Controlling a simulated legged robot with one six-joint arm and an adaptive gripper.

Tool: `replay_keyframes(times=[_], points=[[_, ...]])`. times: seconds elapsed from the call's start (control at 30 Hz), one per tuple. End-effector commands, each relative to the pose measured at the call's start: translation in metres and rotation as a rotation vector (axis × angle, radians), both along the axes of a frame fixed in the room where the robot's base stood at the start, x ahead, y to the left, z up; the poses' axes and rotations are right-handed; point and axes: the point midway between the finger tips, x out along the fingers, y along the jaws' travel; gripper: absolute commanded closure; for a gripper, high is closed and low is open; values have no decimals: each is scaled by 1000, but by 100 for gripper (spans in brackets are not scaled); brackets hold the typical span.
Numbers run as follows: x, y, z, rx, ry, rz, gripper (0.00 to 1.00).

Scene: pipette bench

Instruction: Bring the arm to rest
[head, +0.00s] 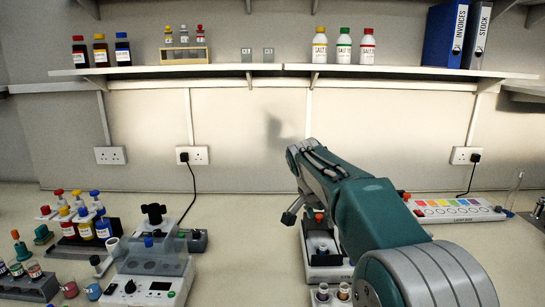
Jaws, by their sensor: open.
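My arm reaches forward from the lower right of the head view, its elbow near the wall side and raised above the bench. My gripper (292,213) is mostly hidden behind my own forearm; only a dark grey part of it sticks out on the left side. It is open, and I see nothing held in it. It is above or beside a white-and-dark device (323,271) with a red-topped item in it; the exact gap cannot be told.
A grey-white instrument (152,262) and a rack of coloured bottles (85,234) stand on the left. A colour-striped panel (455,209) lies on the right. A wall shelf (345,70) holds bottles and binders. Bench between instrument and arm is clear.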

Motion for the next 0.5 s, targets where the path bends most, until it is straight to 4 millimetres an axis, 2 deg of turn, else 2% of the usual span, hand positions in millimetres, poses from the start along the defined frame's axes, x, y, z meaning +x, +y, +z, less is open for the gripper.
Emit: replay_keyframes(times=[0.27, 0.5], points=[[-26, -7, 12, 8, 4, 63, 29], [-64, -15, 25, 16, 5, 148, 29]])
